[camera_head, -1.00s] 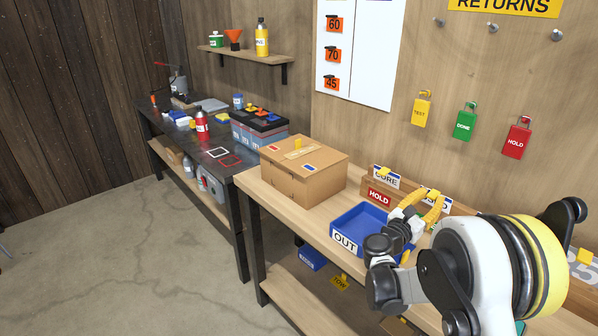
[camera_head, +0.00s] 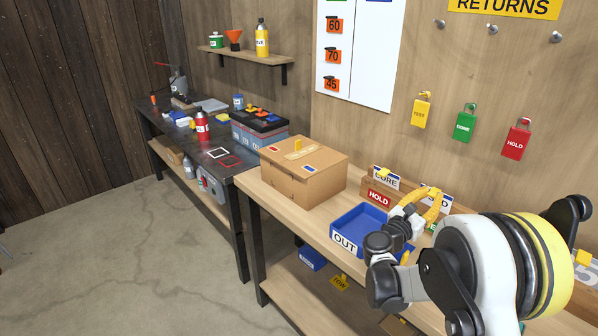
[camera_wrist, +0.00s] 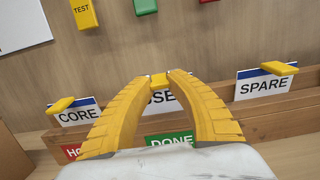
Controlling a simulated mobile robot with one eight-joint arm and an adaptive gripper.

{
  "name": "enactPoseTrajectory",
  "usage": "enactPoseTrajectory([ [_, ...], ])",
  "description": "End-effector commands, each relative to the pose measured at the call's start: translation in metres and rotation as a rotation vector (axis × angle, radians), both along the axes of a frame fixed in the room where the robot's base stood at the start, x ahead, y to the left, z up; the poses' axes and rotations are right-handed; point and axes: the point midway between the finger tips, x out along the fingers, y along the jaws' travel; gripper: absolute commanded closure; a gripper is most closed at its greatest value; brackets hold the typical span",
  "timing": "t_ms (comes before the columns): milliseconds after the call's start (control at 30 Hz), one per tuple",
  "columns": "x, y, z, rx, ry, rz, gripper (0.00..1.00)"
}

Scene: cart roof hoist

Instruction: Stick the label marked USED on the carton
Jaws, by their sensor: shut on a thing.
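The carton (camera_head: 303,180) is a closed brown box on the wooden bench in the head view. Its top has a yellow tab on it and small red and blue patches. The label marked USED (camera_wrist: 159,104) stands in the wooden rack between CORE and SPARE in the wrist view. My fingers cover part of its lettering. My gripper (camera_wrist: 160,77) is shut on the yellow tab at the top of the USED label. In the head view my gripper (camera_head: 432,194) is at the rack, right of the carton.
The CORE label (camera_wrist: 77,116) and SPARE label (camera_wrist: 264,86) stand beside it. A green DONE label (camera_wrist: 170,139) and red HOLD label (camera_head: 379,198) are in the lower row. A blue OUT tray (camera_head: 346,244) lies between carton and arm. Tags hang on the wall.

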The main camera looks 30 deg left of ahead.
Motion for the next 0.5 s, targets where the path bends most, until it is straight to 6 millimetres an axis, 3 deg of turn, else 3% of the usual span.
enactPoseTrajectory([
  [500,0.000,0.000,0.018,0.000,0.000,0.000,1.00],
])
